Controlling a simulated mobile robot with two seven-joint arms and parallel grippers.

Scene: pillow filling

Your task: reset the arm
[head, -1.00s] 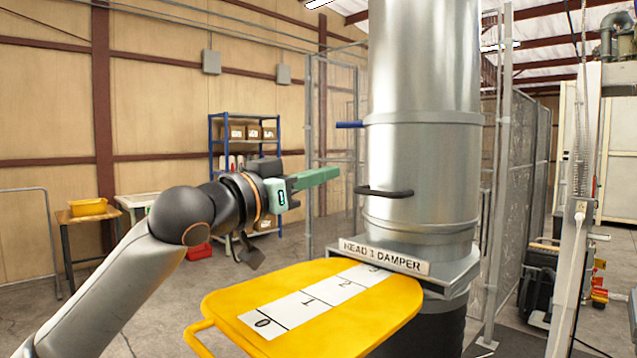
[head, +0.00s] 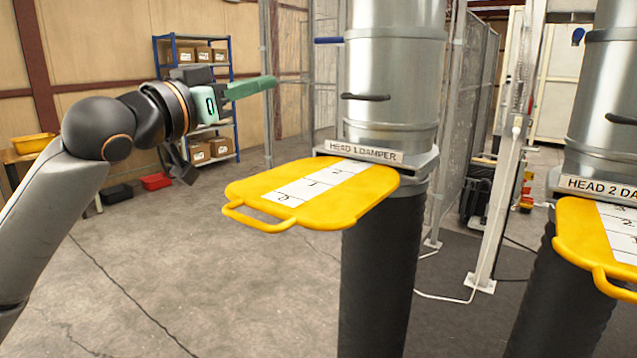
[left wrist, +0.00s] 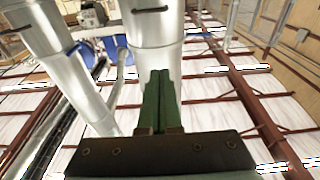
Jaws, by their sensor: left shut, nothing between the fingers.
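My left arm comes in from the left in the head view. Its green-fingered left gripper (head: 250,88) points right and is shut and empty. It is in the air, above and left of the yellow damper plate (head: 345,208), and apart from it. In the left wrist view the green fingers (left wrist: 160,95) lie together, with a metal cylinder beyond them. The plate has a white strip marked with numbers and a loop handle at its near left end. It sticks out from the HEAD 1 DAMPER column (head: 392,85). My right gripper is not in view.
A HEAD 2 DAMPER column (head: 604,95) with its own yellow plate (head: 585,232) stands at the right. A dark hose (head: 375,270) hangs below the first damper. A blue shelf (head: 157,60) with boxes and a red bin (head: 156,181) are behind. The floor at left is open.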

